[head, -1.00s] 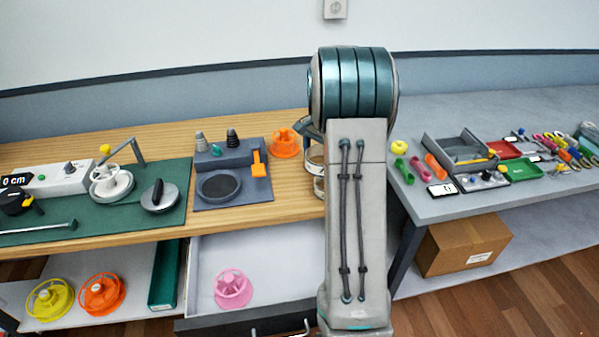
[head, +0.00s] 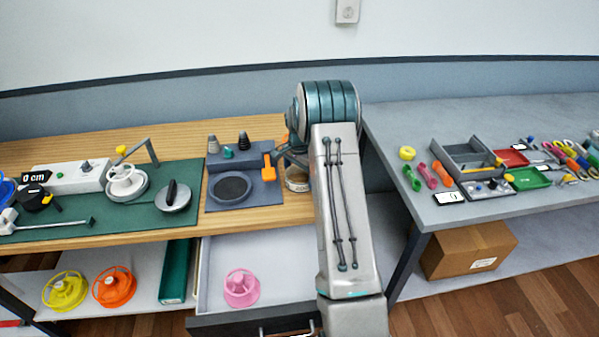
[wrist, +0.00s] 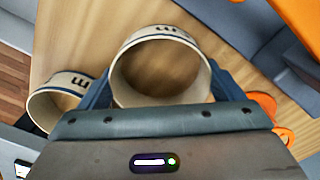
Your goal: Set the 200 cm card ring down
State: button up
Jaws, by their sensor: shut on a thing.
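My gripper (wrist: 163,90) is shut on a card ring (wrist: 122,85), a cream band with dark lettering and a blue line. The ring sits between the two blue fingers, and bare wood shows through its open middle. The lettering is only partly in view, so I cannot read a length. I cannot tell whether the ring touches the bench. A second, similar card ring (wrist: 45,108) is just outside the left finger in the wrist view. In the head view one card ring (head: 297,181) shows beside my arm, partly hidden; I cannot tell which of the two it is.
A grey pad (head: 215,200) with an orange handle (head: 268,168) is left of the gripper. The wooden bench (head: 265,219) ends in front, above an open drawer (head: 285,262) with a pink spool (head: 240,288).

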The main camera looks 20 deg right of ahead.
jog(key=shift+f, duration=0.25)
jog(key=o, duration=0.7)
jog(key=shift+r, duration=0.1)
jog(key=shift+o, duration=0.2)
jog(key=shift+r, duration=0.15)
